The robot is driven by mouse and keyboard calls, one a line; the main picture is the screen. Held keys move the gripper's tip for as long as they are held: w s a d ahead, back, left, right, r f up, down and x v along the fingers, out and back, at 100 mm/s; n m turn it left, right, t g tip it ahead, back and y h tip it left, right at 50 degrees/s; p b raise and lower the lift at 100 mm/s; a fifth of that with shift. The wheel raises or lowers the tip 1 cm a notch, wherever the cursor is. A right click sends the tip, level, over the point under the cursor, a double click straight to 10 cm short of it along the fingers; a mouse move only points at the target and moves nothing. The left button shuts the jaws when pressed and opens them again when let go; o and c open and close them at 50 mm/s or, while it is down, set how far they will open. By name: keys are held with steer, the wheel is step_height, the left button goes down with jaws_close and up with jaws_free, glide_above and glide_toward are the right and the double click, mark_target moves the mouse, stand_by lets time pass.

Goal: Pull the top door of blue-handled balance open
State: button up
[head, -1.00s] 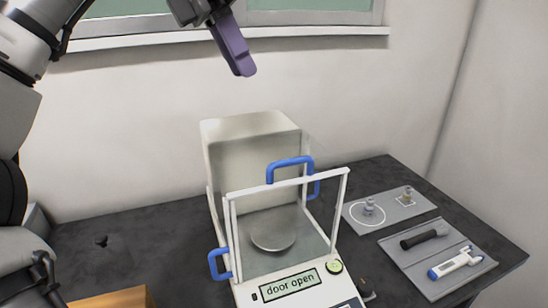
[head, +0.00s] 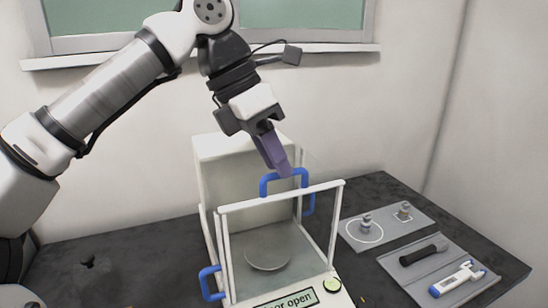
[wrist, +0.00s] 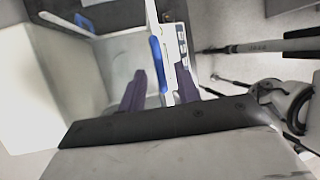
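The balance (head: 232,148) stands on the dark table with a white frame, a pan (head: 267,262) inside and a display that reads "door open", its left part cut off by the frame edge. Its blue top handle (head: 268,184) is at the upper edge of the frame. Other blue handles are on the left side (head: 206,285) and right side (head: 308,206). My gripper (head: 284,172) is over the top handle, pointing down. In the wrist view its two purple fingers (wrist: 160,75) are apart, with a blue handle (wrist: 158,60) seen between them. Contact cannot be told.
A grey plate (head: 385,232) with small weights is to the right of the balance. In front of it a grey tray (head: 425,290) holds a black tool (head: 420,255) and a blue-and-white pipette-like tool (head: 458,279). The table is mostly bare at left.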

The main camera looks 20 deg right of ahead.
steer(key=shift+d+f, duration=0.1)
steer(key=shift+f, duration=0.15)
jaws_close()
